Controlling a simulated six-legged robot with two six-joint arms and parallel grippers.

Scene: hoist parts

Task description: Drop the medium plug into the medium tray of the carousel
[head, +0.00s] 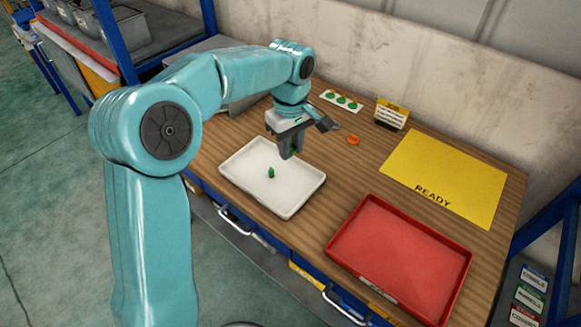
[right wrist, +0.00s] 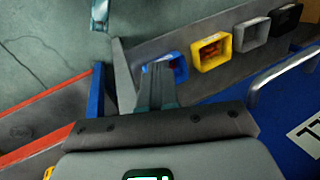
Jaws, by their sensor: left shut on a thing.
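My left gripper (head: 291,152) points down over the back right part of the white tray (head: 238,190). It is shut on a small green plug (head: 294,149), mostly hidden between the fingers. Another small green plug (head: 271,172) stands in the white tray, left of and nearer than the gripper. I cannot tell the plug sizes. No carousel can be made out in either view. My right gripper (right wrist: 150,88) shows in the right wrist view, away from the table top; its finger gap is unclear.
A white card with green pieces (head: 342,101), an orange piece (head: 353,140) and a yellow sign (head: 391,114) are at the back. The yellow READY mat (head: 445,175) and an empty red tray (head: 400,247) are at the right. Coloured bins (right wrist: 212,51) show in the right wrist view.

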